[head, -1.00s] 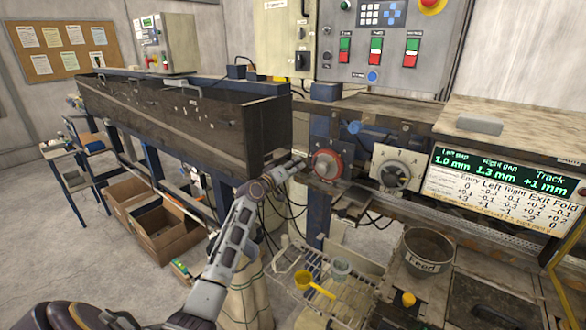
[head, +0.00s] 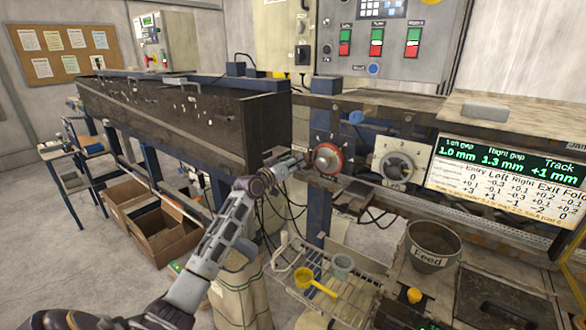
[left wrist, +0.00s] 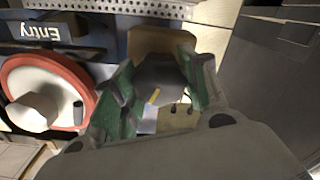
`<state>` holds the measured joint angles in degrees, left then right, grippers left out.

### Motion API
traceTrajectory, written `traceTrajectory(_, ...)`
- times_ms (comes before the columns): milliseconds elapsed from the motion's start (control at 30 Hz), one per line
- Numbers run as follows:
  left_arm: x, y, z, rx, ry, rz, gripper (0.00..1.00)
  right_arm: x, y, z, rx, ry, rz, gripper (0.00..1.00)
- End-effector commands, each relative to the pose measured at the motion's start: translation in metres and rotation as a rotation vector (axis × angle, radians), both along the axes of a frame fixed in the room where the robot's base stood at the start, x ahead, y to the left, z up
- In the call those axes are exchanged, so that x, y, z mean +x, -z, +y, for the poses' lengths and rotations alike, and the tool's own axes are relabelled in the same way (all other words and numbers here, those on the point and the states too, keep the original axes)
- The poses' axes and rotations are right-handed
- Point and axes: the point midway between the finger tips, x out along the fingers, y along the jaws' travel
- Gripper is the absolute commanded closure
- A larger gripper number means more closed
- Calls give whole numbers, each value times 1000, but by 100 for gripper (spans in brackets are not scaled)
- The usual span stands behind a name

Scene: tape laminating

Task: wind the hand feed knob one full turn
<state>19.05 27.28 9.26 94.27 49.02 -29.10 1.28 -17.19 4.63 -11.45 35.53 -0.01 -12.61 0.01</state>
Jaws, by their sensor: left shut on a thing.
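A dark knob with a yellow mark (left wrist: 158,88), which I take to be the hand feed knob, sits between the two green-padded fingers of my left gripper (left wrist: 160,102) in the left wrist view. The gripper is shut on it. In the head view my left gripper (head: 301,161) reaches the machine front just left of the red-rimmed Entry dial (head: 327,158) and hides the knob. That dial also shows at the left of the wrist view (left wrist: 40,98), beside the fingers and apart from them. My right gripper is not in view.
A second dial on a pale plate (head: 397,166) and a lit readout panel (head: 505,175) lie to the right. A long dark trough (head: 185,120) runs left. Below are a wire rack with a yellow scoop (head: 312,284) and a Feed bucket (head: 432,245).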

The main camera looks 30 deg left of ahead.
Motion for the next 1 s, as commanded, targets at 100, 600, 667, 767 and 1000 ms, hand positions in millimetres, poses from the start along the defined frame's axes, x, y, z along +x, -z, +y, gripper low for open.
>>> traceTrajectory(100, 0, 4, 0, 85, 1, -5, 80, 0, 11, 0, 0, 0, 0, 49)
traceTrajectory(600, 0, 2, 0, 489, 0, -35, 80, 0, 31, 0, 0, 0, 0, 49)
traceTrajectory(667, 0, 2, 0, 539, 1, -38, 80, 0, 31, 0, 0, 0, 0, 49)
traceTrajectory(767, 0, 1, -1, 624, 1, -45, 80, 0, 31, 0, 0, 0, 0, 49)
traceTrajectory(1000, 0, 0, -1, 843, 2, -61, 80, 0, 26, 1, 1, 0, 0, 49)
